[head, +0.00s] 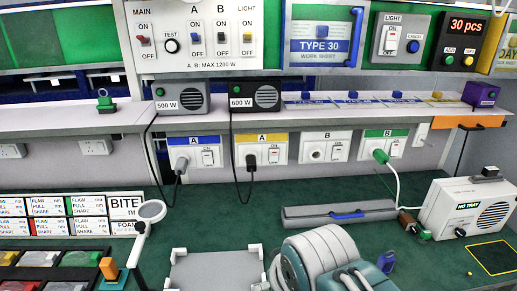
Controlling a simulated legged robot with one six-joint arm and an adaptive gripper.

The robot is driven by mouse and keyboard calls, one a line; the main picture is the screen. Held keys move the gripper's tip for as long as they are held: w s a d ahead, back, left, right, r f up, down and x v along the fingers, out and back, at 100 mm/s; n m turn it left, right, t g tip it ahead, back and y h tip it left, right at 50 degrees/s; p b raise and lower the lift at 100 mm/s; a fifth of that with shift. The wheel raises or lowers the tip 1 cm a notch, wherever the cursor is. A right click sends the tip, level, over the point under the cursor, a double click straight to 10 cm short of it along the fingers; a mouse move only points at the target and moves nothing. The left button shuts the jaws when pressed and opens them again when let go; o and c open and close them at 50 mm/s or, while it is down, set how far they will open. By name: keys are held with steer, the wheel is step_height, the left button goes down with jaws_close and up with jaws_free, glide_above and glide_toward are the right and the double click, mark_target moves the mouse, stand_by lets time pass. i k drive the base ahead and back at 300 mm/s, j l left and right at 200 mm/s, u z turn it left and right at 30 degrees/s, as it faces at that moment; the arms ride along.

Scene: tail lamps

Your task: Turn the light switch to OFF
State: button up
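The light switch (390,40) is a white rocker on a pale panel marked LIGHT, at the upper right of the head view. A small ON label shows above the rocker; its position is too small to tell. A blue CANCEL button (413,46) sits just right of it on the same panel. No gripper fingers show in the view, and nothing touches the switch. A grey and teal rounded body, which looks like part of my arm, rises at the bottom centre, well below the panel.
A panel with MAIN, A and B switches (196,62) is at the upper left. A TYPE 30 sheet (318,45) and a 30 pcs display (467,25) flank the light panel. Below are a shelf, sockets with cables, and a green bench (330,180) with a white speaker box (468,208).

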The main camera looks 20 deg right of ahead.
mark_target(391, 40)
steer(key=z, duration=1.35)
